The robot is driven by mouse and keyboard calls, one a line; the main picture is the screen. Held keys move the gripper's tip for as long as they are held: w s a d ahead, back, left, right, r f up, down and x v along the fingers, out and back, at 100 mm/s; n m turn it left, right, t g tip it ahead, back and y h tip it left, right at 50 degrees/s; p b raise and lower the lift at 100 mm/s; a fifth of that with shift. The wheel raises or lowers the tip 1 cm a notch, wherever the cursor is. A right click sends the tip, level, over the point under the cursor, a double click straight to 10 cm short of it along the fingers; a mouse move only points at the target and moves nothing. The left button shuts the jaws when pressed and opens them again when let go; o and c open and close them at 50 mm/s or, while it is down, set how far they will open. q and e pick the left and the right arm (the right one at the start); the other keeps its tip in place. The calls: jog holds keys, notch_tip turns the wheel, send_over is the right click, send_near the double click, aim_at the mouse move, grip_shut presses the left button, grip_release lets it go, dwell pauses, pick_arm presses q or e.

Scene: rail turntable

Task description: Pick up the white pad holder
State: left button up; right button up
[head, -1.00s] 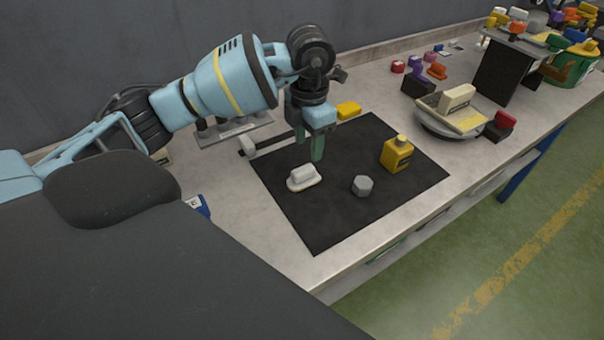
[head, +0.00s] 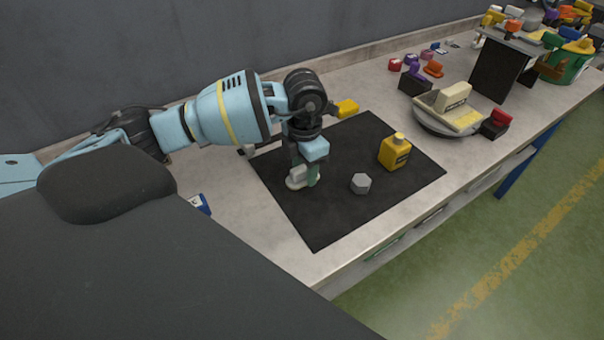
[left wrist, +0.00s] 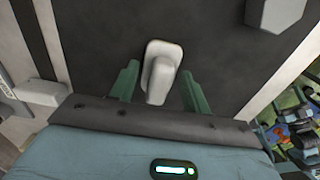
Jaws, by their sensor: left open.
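The white pad holder (head: 297,178) lies on the black mat (head: 322,227), near its left side. In the left wrist view the pad holder (left wrist: 160,72) shows as a rounded base with a raised grip that points towards my gripper. My left gripper (head: 305,178) is low over the pad holder and partly hides it. In the left wrist view its two green fingers (left wrist: 158,90) are spread, one on each side of the grip, with gaps between. My right gripper is not in view.
A grey hexagonal piece (head: 361,184) and a yellow bottle (head: 394,151) stand on the mat to the right. A yellow block (head: 346,108) is behind the mat. A round turntable (head: 447,122) with a cream block stands further right. The mat's front part is clear.

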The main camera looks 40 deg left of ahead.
pick_arm(q)
grip_shut()
jog(key=shift+r, duration=0.1)
jog(key=shift+r, duration=0.55)
notch_tip(320, 180, up, 2)
jog(key=shift+r, duration=0.1)
jog(key=s+d, duration=0.1)
jog(key=d, duration=0.4)
jog(key=s+d+r+b, duration=0.1)
jog(key=d, duration=0.4)
jog(key=s+d, duration=0.1)
jog(key=d, duration=0.4)
jog(key=shift+d+r, duration=0.25)
jog(key=shift+d, duration=0.15)
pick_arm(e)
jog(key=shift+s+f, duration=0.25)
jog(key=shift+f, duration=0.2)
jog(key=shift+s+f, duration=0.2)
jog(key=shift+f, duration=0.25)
